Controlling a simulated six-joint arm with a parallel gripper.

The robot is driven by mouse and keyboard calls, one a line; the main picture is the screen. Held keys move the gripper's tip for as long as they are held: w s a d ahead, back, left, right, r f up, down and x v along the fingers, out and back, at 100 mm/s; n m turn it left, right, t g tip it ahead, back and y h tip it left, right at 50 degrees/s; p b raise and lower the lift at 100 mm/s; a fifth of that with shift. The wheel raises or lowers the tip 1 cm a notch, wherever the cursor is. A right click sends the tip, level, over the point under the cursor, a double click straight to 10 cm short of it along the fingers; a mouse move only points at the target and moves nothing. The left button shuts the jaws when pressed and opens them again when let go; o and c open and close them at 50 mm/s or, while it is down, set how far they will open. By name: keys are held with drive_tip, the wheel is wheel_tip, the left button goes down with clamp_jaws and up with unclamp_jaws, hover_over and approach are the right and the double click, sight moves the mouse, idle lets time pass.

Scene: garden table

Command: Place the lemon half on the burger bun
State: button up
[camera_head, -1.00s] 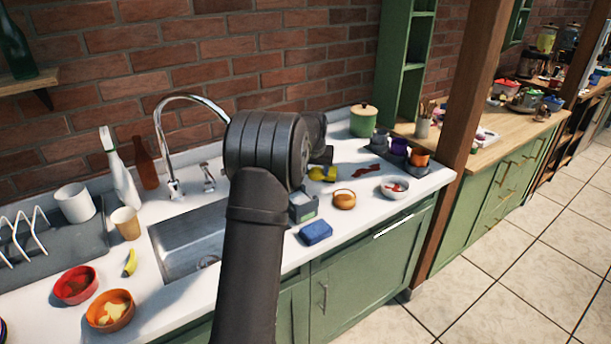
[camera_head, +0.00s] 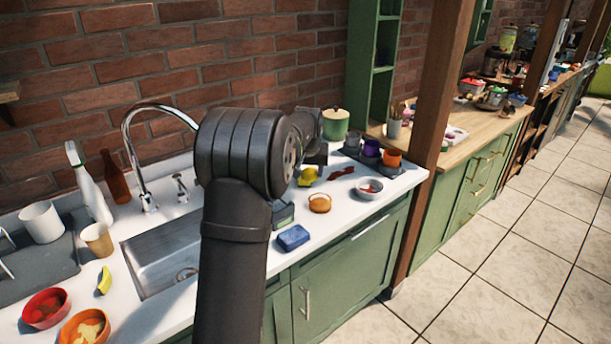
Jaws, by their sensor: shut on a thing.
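The yellow lemon half (camera_head: 308,177) shows small at the middle of the view, just below my gripper (camera_head: 314,164). My gripper is mostly hidden behind my own dark arm, and its fingertips are too small to make out clearly. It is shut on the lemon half. The burger bun (camera_head: 320,204), round and orange-brown, sits on the white counter, in front of and slightly right of the lemon half in the picture. The two look apart.
A blue sponge (camera_head: 293,237) lies near the counter's front edge. A white bowl (camera_head: 369,188) and a dark tray of cups (camera_head: 352,152) stand right of the bun. A green pot (camera_head: 335,123) stands behind. The sink (camera_head: 160,262) is left of my arm.

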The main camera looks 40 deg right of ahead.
drive_tip(key=shift+s, duration=0.1)
drive_tip(key=s+d+r, duration=0.1)
drive_tip(key=s+d, duration=0.1)
drive_tip(key=s, duration=0.5)
drive_tip(key=s+d+r, duration=0.2)
drive_tip(key=s, duration=0.5)
drive_tip(key=n, duration=0.1)
hover_over(320, 199)
drive_tip(key=s+a, duration=0.1)
drive_tip(key=f, duration=0.7)
drive_tip(key=shift+s+f, duration=0.1)
drive_tip(key=shift+s, duration=0.1)
drive_tip(key=shift+f, duration=1.95)
drive_tip(key=shift+f, duration=0.15)
drive_tip(key=o, duration=1)
